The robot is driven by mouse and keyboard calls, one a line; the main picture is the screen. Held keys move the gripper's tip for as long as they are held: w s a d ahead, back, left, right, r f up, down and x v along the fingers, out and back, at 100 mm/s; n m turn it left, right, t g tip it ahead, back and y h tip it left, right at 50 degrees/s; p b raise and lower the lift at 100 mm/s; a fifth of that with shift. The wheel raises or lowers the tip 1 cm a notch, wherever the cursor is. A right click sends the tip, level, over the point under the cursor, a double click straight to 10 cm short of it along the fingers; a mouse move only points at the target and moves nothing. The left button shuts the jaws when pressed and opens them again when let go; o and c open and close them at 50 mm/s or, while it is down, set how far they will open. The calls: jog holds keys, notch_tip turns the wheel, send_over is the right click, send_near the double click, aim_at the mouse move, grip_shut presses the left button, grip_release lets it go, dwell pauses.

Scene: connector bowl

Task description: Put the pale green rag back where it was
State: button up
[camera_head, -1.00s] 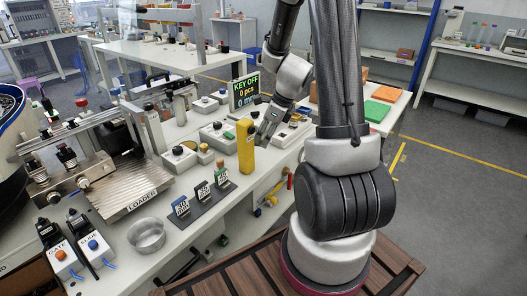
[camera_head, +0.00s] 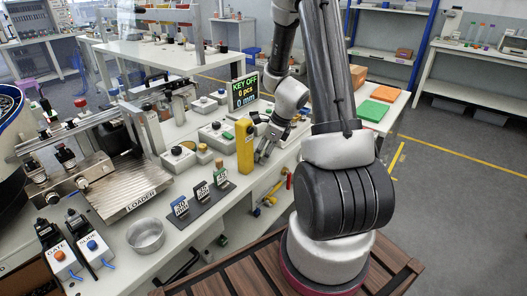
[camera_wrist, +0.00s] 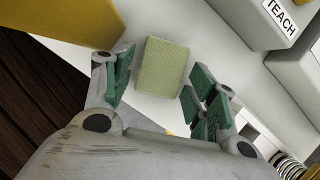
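The pale green rag (camera_wrist: 163,67) shows in the wrist view as a small folded rectangle on the white tabletop, ahead of my gripper and roughly between its fingers. My gripper (camera_wrist: 157,90) is open, with green-padded fingers spread to the left and right of the rag and nothing held between them. In the head view my gripper (camera_head: 263,154) points down over the bench, just right of the yellow post. I cannot make out the rag there. Whether the fingers touch the rag is not clear.
The yellow post (camera_head: 245,146) stands close left of my gripper. Control boxes (camera_head: 217,137) and the key display (camera_head: 244,93) stand behind it. A green sheet (camera_head: 372,110) lies farther right.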

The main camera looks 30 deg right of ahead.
jog(key=shift+r, duration=0.1)
jog(key=v, duration=1.1)
jog(key=s+a+r+n, duration=0.6)
jog(key=s+r+n, duration=0.1)
jog(key=r+n, duration=0.5)
jog(key=s+a+r+n+h, duration=0.1)
jog(key=s+r+n, duration=0.2)
jog(key=s+n, duration=0.3)
jog(key=s+a+r+n+t+h, duration=0.1)
jog(key=s+r+n+h, duration=0.1)
jog(key=s+n, duration=0.4)
jog(key=r+n, duration=0.1)
jog(key=n, duration=0.2)
jog(key=shift+s+n, duration=0.15)
jog(key=shift+n, duration=0.15)
